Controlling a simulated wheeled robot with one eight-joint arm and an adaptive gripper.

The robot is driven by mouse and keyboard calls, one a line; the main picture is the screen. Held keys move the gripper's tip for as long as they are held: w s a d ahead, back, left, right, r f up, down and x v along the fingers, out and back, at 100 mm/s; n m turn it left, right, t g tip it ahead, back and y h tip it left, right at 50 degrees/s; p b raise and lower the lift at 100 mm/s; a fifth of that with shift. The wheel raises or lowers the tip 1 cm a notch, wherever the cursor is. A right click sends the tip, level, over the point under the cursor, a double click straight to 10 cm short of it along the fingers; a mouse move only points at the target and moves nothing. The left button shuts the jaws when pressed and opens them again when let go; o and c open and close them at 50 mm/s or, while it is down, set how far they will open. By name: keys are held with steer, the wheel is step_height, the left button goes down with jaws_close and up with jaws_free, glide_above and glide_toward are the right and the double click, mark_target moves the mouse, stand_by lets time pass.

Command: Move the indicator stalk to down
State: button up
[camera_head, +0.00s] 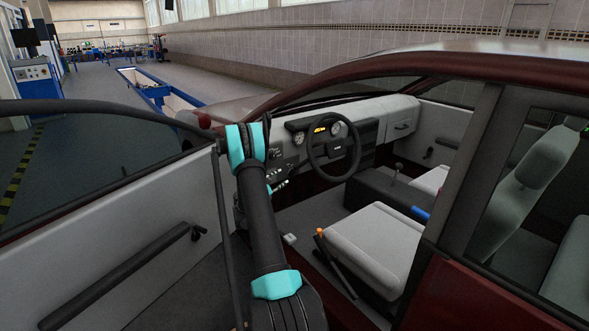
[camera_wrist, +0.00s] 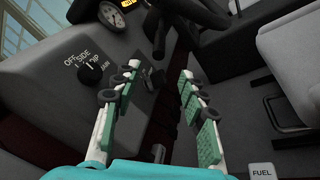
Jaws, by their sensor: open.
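The steering wheel (camera_head: 333,148) is on the dashboard inside the open car; its lower rim shows at the top of the wrist view (camera_wrist: 205,12). A dark stalk-like part (camera_wrist: 158,38) sticks out beside the wheel in the wrist view; I cannot tell for sure that it is the indicator stalk, nor its position. I cannot make out the stalk in the head view. My gripper (camera_wrist: 160,72) is open and empty, its fingers pointing toward the dashboard below the wheel, apart from the dark part. In the head view my arm partly hides my gripper (camera_head: 279,187).
A round light knob (camera_wrist: 90,75) marked OFF, SIDE and DIP or similar is left of my fingers. A FUEL button (camera_wrist: 260,172) is at lower right. The open door (camera_head: 130,250) is left of my arm; the driver's seat (camera_head: 375,245) and orange-tipped lever (camera_head: 320,233) are right.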

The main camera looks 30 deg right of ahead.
mark_target(300, 165)
steer(key=x, duration=1.7)
steer(key=shift+w+d, duration=0.1)
steer(key=shift+w, duration=0.1)
jaws_close()
